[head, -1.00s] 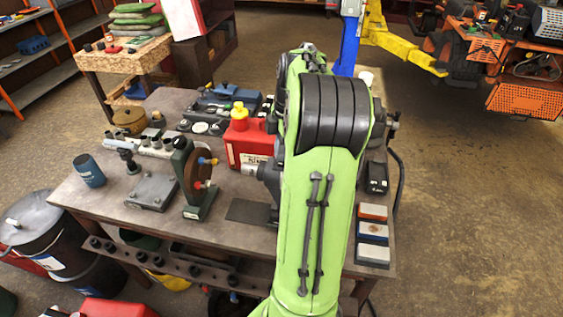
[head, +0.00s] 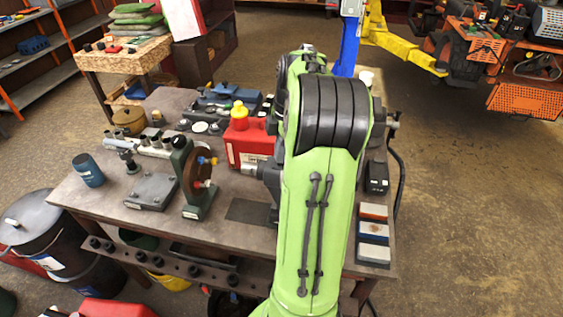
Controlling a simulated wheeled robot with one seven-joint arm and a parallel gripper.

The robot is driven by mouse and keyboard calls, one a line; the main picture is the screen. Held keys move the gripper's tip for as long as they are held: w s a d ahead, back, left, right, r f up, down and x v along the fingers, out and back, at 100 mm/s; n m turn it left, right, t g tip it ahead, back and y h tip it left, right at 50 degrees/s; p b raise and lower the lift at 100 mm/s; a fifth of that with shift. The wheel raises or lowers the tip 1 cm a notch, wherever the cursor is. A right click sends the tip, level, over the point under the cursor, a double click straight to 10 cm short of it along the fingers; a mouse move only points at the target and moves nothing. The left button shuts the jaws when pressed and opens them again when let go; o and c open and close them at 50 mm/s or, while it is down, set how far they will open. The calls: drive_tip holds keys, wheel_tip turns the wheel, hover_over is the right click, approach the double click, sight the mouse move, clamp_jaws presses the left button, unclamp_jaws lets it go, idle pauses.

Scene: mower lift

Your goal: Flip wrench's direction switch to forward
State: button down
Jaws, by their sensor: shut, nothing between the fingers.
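A dark grey tool, which looks like the wrench (head: 268,176), stands on the bench just left of my green arm. Its short metal nose points left. Its right part is hidden behind my arm, and I cannot make out its direction switch. My gripper is hidden behind my own arm, so its place relative to the wrench does not show.
A dark mat (head: 248,211) lies in front of the wrench on the workbench (head: 120,221). A red jug (head: 243,142) stands behind, and a green stand with a brown disc (head: 193,185) is left. Sharpening blocks (head: 373,233) and a black box (head: 377,177) lie right.

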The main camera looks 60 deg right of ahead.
drive_tip(key=shift+f+b, duration=0.4)
drive_tip(key=shift+f, duration=0.15)
wheel_tip(320, 180, up, 7)
drive_tip(key=p, duration=0.6)
drive_tip(key=shift+r, duration=0.1)
idle(0.5)
